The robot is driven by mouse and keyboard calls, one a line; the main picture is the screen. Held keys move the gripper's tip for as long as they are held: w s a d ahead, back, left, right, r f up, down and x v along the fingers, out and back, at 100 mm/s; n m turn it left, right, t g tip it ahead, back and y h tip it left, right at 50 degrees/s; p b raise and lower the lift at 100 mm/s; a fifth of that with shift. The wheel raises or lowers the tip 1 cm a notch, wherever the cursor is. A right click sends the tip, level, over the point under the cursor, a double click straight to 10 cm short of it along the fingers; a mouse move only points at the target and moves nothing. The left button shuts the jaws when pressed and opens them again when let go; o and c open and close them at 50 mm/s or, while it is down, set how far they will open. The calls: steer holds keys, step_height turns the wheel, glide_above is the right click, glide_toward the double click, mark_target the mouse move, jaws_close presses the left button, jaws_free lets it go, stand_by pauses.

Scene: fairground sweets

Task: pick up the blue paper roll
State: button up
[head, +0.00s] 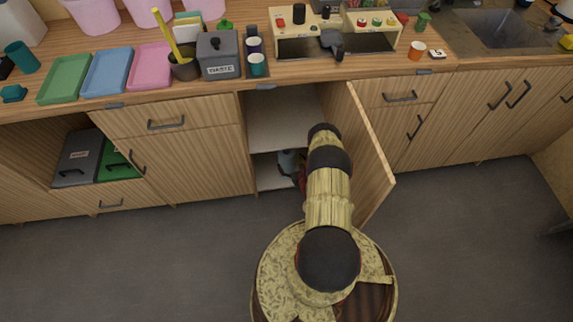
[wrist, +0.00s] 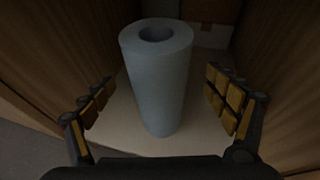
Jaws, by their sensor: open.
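The blue paper roll (wrist: 159,90) stands upright on a pale cabinet shelf in the wrist view, with its hollow core showing on top. My gripper (wrist: 158,100) is open, with one finger on each side of the roll's lower part and visible gaps on both sides. The roll looks slightly beyond the fingertips or between them; I cannot tell exactly. My arm hides most of the gripper there.
The open cabinet door (head: 370,155) stands close to the right of my arm. An upper shelf (head: 283,130) lies above the roll's space. Cabinet walls flank the gripper closely. The counter (head: 300,80) above holds trays, a grey waste bin (head: 218,57) and cups.

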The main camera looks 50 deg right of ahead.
steer(key=b+x, duration=0.1)
steer(key=x, duration=0.1)
steer(key=b+x, duration=0.1)
steer(key=shift+w+f, duration=0.25)
steer(key=shift+f, duration=0.3)
steer(key=shift+w+d, duration=0.2)
steer(key=shift+w, duration=0.3)
steer(key=shift+c, duration=0.3)
steer(key=c, duration=1.8)
